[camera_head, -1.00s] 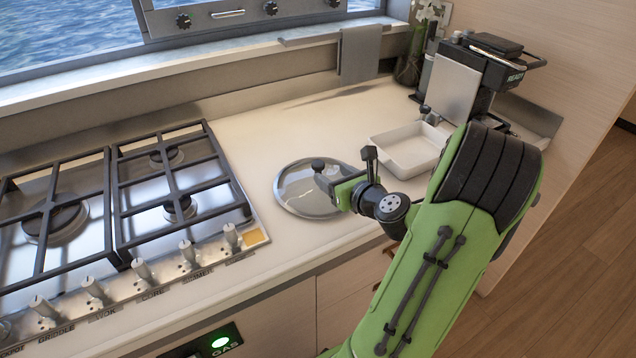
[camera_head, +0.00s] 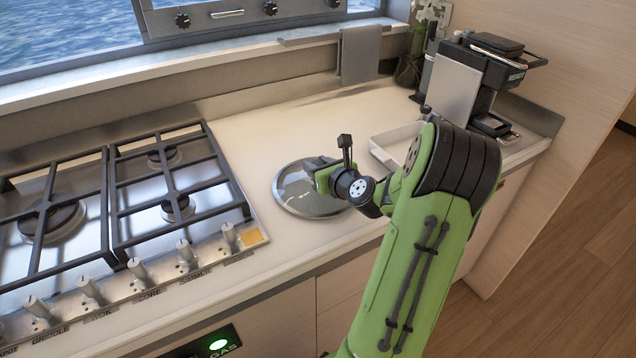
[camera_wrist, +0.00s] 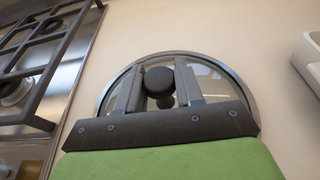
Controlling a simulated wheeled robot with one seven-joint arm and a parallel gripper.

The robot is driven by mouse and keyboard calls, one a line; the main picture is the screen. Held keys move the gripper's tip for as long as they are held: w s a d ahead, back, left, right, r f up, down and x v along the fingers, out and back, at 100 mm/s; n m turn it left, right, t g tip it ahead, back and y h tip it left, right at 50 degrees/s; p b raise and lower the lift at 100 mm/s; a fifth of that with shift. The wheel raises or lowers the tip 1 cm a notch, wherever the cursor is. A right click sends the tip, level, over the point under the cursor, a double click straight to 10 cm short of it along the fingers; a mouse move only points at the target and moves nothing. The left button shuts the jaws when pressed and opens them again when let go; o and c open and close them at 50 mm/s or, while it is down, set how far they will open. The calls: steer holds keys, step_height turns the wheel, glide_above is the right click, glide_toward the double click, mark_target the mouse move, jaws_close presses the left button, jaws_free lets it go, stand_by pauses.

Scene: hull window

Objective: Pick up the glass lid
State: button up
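The glass lid (camera_head: 296,205) lies flat on the white counter, right of the stove. It is a round clear disc with a metal rim and a black knob (camera_wrist: 160,82) in its middle. My gripper (camera_wrist: 159,72) is over the lid, with its two fingers apart and the knob showing between their tips in the wrist view. The fingers look very near the knob's sides; I see no clear grip. In the head view my gripper (camera_head: 318,170) and wrist hide the lid's right part.
The gas stove (camera_head: 120,205) with black grates is left of the lid. A white tray (camera_head: 392,150) sits to the right, partly behind my arm. A black machine (camera_head: 485,85) stands at the back right. The counter behind the lid is clear.

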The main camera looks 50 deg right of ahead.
mark_target(318, 162)
jaws_close()
steer(key=shift+r, duration=0.15)
step_height(318, 162, up, 10)
steer(key=p, duration=0.5)
